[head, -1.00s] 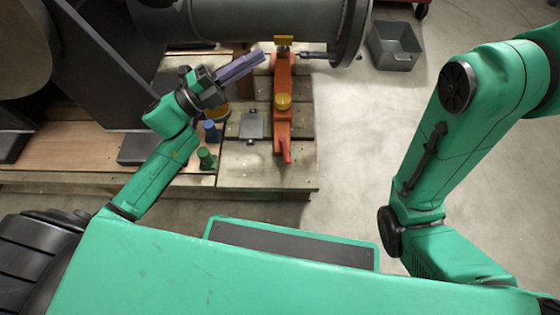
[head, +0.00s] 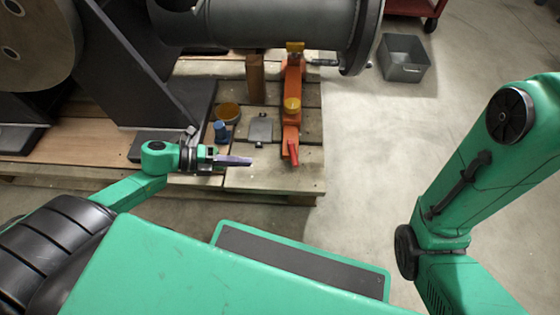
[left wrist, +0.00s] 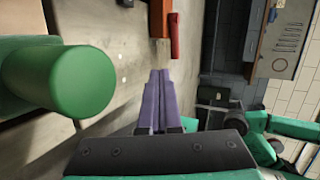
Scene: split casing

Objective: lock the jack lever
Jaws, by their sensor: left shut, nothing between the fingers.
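The orange jack (head: 291,122) stands on the wooden pallet under the grey pipe-like casing, with a yellow round cap on its body. Its red lever (head: 293,152) sits at the near end; it also shows at the top of the left wrist view (left wrist: 175,36). My left gripper (head: 250,161) is shut and empty, its purple fingers pointing right, to the left of the lever and apart from it. The fingers (left wrist: 158,78) point toward the lever in the wrist view. My right arm shows at the right, but its gripper is out of view.
A green rounded object (left wrist: 70,82) stands close left of the fingers in the wrist view. A blue item (head: 221,131), an amber round container (head: 228,113) and a grey plate (head: 260,130) are on the pallet (head: 300,181). A grey bin (head: 403,58) stands on open floor.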

